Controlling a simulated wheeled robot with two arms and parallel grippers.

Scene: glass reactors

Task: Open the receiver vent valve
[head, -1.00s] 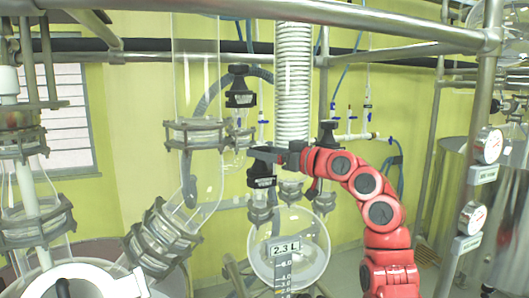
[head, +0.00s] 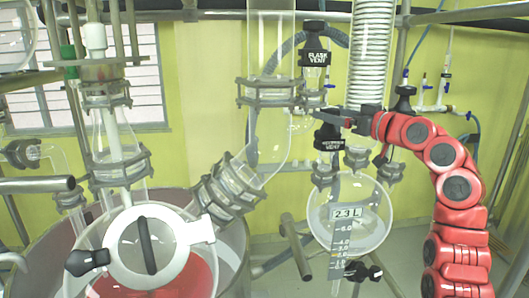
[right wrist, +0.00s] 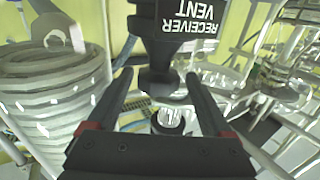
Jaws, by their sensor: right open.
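The receiver vent valve has a black knob (head: 328,137) with white lettering, above the round glass receiver (head: 376,222) marked 2.3 L. In the right wrist view the knob (right wrist: 180,42) reads "RECEIVER VENT" upside down. My right gripper (head: 338,117) is at the top of this knob, its arm coming from the right. In the right wrist view my open right gripper (right wrist: 160,78) has one finger on each side of the knob's narrower part. I cannot tell whether the fingers touch it. My left gripper is not in view.
A white coiled condenser (head: 371,55) stands just behind my gripper. A black drain handle (head: 362,271) is below the receiver. Metal rails and glass pipes crowd the left.

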